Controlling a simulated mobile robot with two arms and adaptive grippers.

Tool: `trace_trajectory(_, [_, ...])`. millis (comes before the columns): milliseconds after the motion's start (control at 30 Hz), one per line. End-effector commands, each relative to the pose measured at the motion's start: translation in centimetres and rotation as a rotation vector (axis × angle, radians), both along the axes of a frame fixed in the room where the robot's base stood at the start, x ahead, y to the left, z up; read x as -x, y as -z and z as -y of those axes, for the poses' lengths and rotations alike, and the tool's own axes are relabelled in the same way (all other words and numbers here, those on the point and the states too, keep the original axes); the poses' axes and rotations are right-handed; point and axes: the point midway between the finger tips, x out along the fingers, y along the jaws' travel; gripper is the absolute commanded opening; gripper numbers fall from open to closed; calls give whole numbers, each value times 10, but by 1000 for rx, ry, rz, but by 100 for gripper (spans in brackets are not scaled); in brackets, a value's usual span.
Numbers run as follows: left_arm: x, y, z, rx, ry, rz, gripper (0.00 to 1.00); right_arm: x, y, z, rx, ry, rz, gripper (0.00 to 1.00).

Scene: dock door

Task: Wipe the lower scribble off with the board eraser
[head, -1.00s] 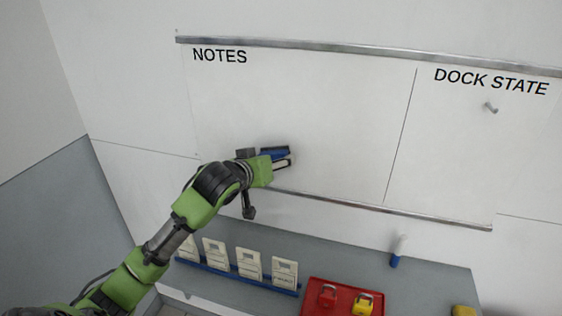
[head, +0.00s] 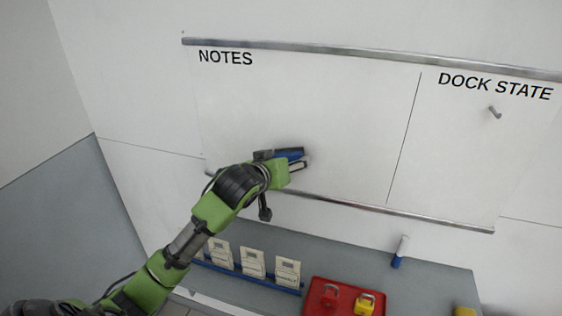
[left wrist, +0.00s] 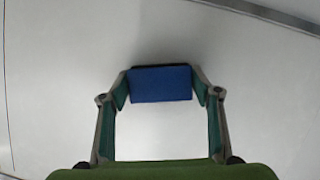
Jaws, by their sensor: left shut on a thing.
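My left gripper (head: 296,160) is shut on the board eraser (head: 290,154), a blue block with a dark edge. It is at the lower part of the NOTES side of the whiteboard (head: 330,110), just above the bottom rail. In the left wrist view the eraser (left wrist: 160,84) sits between the two fingers (left wrist: 162,88), its dark edge towards the board; I cannot tell for certain whether it touches. No scribble shows on the bare board; the part behind my gripper and arm is hidden. My right gripper is not in view.
Below the board, a grey shelf (head: 330,248) holds a blue rack with white cards (head: 253,263), a red tray (head: 318,297) with a red and a yellow padlock, and a white-and-blue marker-like thing (head: 401,251). A hook (head: 495,112) is on the DOCK STATE side.

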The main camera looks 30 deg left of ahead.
Motion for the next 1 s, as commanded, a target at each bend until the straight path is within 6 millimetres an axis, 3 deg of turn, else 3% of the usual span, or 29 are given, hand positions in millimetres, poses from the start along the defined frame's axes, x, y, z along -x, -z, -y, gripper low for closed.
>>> trace_trajectory(1000, [-15, 0, 67, 2, 1, 1, 41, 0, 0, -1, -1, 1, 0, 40])
